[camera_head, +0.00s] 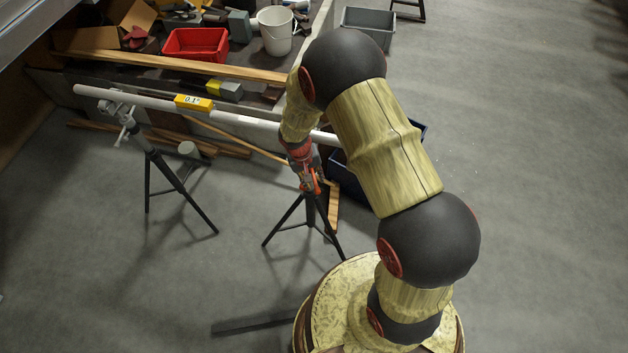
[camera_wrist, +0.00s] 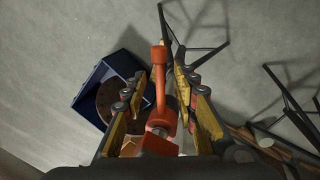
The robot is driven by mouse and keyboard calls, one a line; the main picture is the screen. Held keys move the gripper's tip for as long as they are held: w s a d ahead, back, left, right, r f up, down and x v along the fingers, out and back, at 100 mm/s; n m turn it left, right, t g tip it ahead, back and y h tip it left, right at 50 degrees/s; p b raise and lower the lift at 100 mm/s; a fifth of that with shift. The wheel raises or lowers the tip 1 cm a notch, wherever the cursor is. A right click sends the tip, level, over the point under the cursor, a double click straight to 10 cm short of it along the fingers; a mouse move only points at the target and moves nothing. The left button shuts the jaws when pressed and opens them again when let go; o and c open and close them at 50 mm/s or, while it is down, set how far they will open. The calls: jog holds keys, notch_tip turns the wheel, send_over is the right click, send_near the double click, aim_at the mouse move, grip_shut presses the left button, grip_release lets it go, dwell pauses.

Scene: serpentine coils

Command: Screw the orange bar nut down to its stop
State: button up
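The orange bar nut (camera_wrist: 161,95) shows in the wrist view as a hub with a bar ending in a round knob, pointing up the picture. A threaded metal piece shows at its hub, next to an orange block (camera_wrist: 155,146). My gripper (camera_wrist: 159,77) has its two fingers on either side of the bar nut, with visible gaps, so it looks open. In the head view my gripper (camera_head: 303,166) is at the top of the right stand (camera_head: 312,212), below the pipe (camera_head: 245,121). The bar nut is small and partly hidden there.
A yellow level (camera_head: 193,102) reading 0.1° sits on the pipe. The left stand (camera_head: 165,172) holds its other end. A dark blue bin (camera_head: 348,183) stands close behind the right stand. A workbench with a red bin (camera_head: 196,46) is beyond; open floor lies right.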

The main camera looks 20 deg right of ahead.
notch_tip(320, 180, up, 10)
jog(key=a, duration=0.2)
jog(key=shift+r, duration=0.2)
jog(key=shift+w, duration=0.1)
jog(key=shift+c, duration=0.4)
